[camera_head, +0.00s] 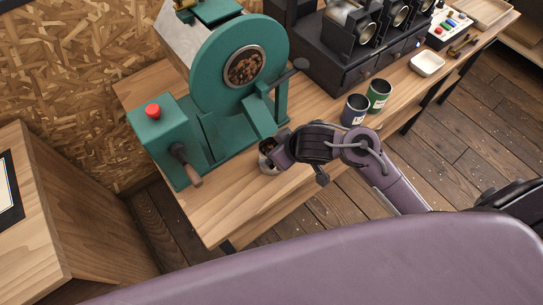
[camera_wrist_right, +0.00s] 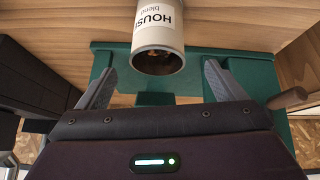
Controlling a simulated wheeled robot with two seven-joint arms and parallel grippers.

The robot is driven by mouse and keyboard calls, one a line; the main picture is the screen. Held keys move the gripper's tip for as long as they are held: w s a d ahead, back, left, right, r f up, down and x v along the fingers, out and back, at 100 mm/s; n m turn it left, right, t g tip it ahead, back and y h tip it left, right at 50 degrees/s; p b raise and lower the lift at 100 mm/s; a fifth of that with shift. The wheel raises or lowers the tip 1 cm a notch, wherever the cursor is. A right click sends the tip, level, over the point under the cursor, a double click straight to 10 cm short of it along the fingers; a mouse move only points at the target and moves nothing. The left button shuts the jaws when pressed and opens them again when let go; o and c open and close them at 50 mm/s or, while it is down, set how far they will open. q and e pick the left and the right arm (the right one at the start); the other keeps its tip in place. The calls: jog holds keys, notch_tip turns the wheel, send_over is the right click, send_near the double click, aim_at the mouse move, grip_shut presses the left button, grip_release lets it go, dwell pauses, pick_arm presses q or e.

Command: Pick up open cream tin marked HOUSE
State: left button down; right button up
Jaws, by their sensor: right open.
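The cream tin marked HOUSE (camera_wrist_right: 158,40) shows in the right wrist view with its label upside down and its open dark mouth toward me. In the head view the tin (camera_head: 267,163) stands under the roaster's green chute, partly hidden by my right gripper (camera_head: 280,150). In the wrist view my right gripper (camera_wrist_right: 158,85) is open. Its two fingers are apart, left and right of the tin's mouth, and the tin lies just beyond their tips, not held. My left gripper is not in view.
The green roaster (camera_head: 230,70) stands right behind the tin, with a wooden-handled lever (camera_head: 188,165) at its left. A dark tin (camera_head: 354,110) and a green tin (camera_head: 378,96) stand to the right. A white dish (camera_head: 427,63) sits farther right. The bench (camera_head: 225,215) is clear at front left.

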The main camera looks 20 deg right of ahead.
aim_at(265, 147)
jog(key=shift+w+d+f+y, duration=0.25)
jog(key=shift+w+f+y, duration=0.1)
jog(key=shift+f, duration=0.1)
jog(key=shift+n+g, duration=0.3)
jog(key=shift+g, duration=0.2)
jog(key=x, duration=0.3)
jog(key=b+x, duration=0.1)
jog(key=x, duration=0.1)
jog(key=b+x, duration=0.1)
jog(key=x, duration=0.2)
jog(key=shift+s+d+f, duration=0.15)
jog(key=shift+s+f, duration=0.05)
jog(key=shift+f, duration=0.3)
jog(key=shift+c, duration=0.2)
jog(key=c, duration=1.2)
jog(key=shift+r, duration=0.1)
